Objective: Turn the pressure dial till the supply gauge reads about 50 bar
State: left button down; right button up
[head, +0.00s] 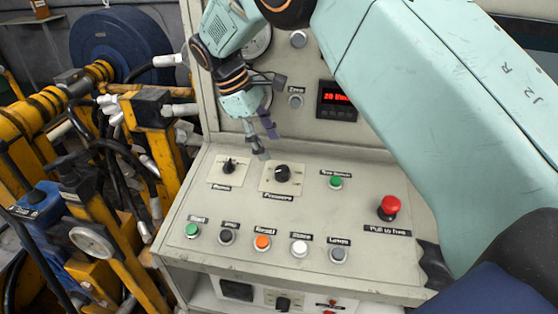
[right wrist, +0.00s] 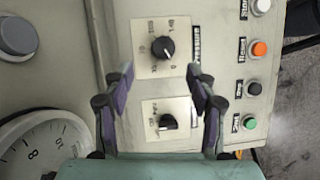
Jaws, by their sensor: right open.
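The pressure dial (head: 283,172) is a black knob on a pale square plate on the sloping panel; it also shows in the right wrist view (right wrist: 163,48). My right gripper (head: 262,150) is open and empty, just behind and above the dial, not touching it. In the right wrist view its fingers (right wrist: 160,72) point toward the dial, one to each side. A white round gauge (right wrist: 38,140) is cut off at lower left there; its reading cannot be told. In the head view, my right arm partly hides a gauge (head: 259,42). I cannot tell which gauge is the supply one. My left gripper is not in view.
A second black knob (head: 229,167) sits left of the dial. Several buttons line the panel front, including a green one (head: 192,230) and an orange one (head: 262,242). A red mushroom button (head: 389,207) stands at right. A red digital display (head: 337,100) is on the upright panel.

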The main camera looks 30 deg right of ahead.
aim_at(282, 169)
jog(key=x, duration=0.6)
jog(key=shift+s+d+f, duration=0.15)
jog(key=shift+s+d, duration=0.05)
jog(key=shift+s, duration=0.2)
jog(key=shift+f, duration=0.55)
jog(key=shift+s+r, duration=0.1)
jog(key=shift+s, duration=0.15)
jog(key=shift+w+d, duration=0.1)
jog(key=shift+w, duration=0.15)
jog(key=c, duration=1.1)
